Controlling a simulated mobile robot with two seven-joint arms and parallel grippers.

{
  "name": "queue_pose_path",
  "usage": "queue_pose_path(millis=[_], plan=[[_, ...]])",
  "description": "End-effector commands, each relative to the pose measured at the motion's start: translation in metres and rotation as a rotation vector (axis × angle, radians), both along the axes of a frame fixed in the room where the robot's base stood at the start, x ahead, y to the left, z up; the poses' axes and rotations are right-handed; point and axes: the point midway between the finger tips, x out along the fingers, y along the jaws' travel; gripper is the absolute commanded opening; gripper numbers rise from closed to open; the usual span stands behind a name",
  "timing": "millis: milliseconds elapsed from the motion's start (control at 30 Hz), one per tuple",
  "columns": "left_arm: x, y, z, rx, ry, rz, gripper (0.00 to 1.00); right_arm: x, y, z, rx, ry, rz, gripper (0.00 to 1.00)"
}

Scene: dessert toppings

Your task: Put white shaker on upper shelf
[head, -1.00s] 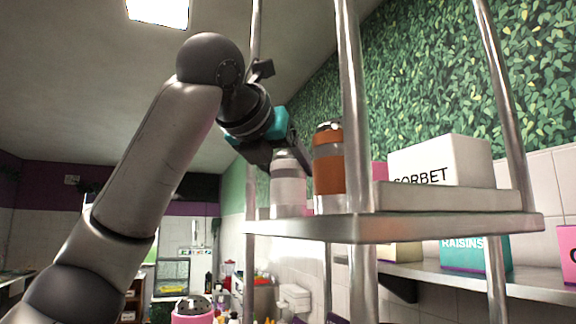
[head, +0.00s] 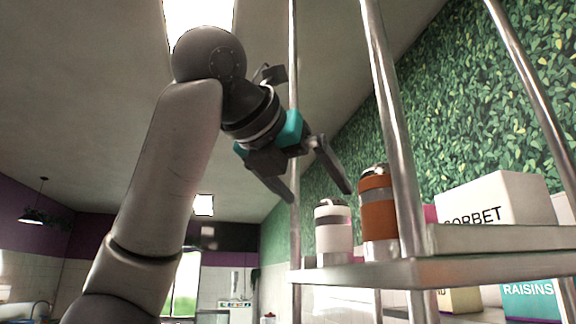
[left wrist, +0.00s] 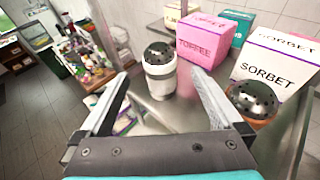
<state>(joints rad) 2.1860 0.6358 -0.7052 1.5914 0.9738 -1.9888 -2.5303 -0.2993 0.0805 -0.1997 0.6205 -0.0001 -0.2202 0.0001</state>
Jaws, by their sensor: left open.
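The white shaker (head: 333,232), pale with a grey band and dark perforated lid, stands upright on the upper shelf (head: 430,270), beside the orange-brown shaker (head: 379,215). My left gripper (head: 319,194) is open and empty, with its fingertips just above and in front of the white shaker. In the left wrist view the white shaker (left wrist: 160,75) shows between the spread fingers, apart from them, standing on the metal shelf surface. The orange shaker's dark lid (left wrist: 254,96) is to its right. My right gripper is in neither view.
A white SORBET box (head: 490,205) stands on the shelf to the right, and a pink TOFFEE box (left wrist: 205,40) behind. Metal posts (head: 392,130) rise at the shelf's corners. A teal RAISINS box (head: 530,298) shows lower down.

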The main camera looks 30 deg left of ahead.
Motion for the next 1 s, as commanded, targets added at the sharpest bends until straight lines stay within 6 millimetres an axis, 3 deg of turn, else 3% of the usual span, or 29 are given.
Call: queue_pose_path(millis=[200,500,1000], plan=[[-0.033,-0.001,0.010,0.000,-0.002,0.004,1.00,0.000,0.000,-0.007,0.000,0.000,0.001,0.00],[-0.061,-0.003,0.019,0.001,0.001,0.002,1.00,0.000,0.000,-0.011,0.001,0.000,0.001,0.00],[-0.067,-0.003,0.021,-0.001,0.002,0.001,1.00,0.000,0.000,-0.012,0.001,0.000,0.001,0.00]])
